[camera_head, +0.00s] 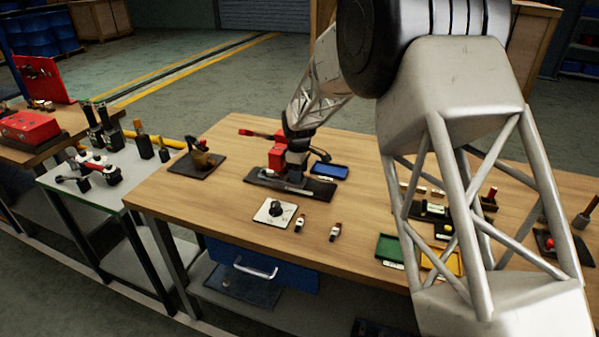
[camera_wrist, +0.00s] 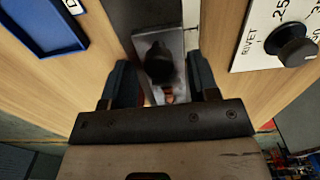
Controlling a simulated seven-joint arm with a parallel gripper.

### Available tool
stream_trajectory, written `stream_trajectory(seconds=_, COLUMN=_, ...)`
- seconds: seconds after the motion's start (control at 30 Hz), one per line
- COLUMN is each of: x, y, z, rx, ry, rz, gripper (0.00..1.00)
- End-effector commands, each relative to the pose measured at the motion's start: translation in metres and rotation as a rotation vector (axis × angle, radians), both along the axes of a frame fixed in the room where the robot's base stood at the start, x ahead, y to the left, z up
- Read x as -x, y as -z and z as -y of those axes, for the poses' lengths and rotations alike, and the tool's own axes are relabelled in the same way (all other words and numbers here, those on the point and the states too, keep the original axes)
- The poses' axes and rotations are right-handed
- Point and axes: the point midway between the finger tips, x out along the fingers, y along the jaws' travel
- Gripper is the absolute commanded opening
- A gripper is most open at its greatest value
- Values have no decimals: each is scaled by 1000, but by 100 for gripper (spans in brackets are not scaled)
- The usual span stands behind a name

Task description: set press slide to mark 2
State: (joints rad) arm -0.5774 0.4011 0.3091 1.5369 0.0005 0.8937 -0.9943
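The press (camera_head: 278,158) is red with a black base, on the wooden bench in the head view. In the wrist view a metal press slide plate (camera_wrist: 174,42) carries a black knob (camera_wrist: 159,64). My gripper (camera_wrist: 162,78) has its dark fingers apart, one on each side of the knob, with visible gaps. In the head view my gripper (camera_head: 297,143) is over the press and hides part of it. A thin pale strip runs along the plate's right side, but no slide mark is readable.
A white dial plate (camera_head: 272,212) with a black knob lies in front of the press; "RIVET" and "25" show on it in the wrist view (camera_wrist: 254,48). A blue tray (camera_head: 328,171) lies right of the press. Green (camera_head: 389,249) and yellow trays lie farther right.

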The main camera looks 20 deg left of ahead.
Motion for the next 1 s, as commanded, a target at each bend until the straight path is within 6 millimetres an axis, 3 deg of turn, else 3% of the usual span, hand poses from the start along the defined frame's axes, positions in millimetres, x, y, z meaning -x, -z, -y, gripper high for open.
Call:
stream_trajectory(seconds=0.43, x=0, y=-10, z=1, rx=0, ry=0, rz=1, gripper=55)
stream_trajectory(seconds=1.0, x=0, y=-73, z=0, rx=0, ry=0, rz=0, gripper=55)
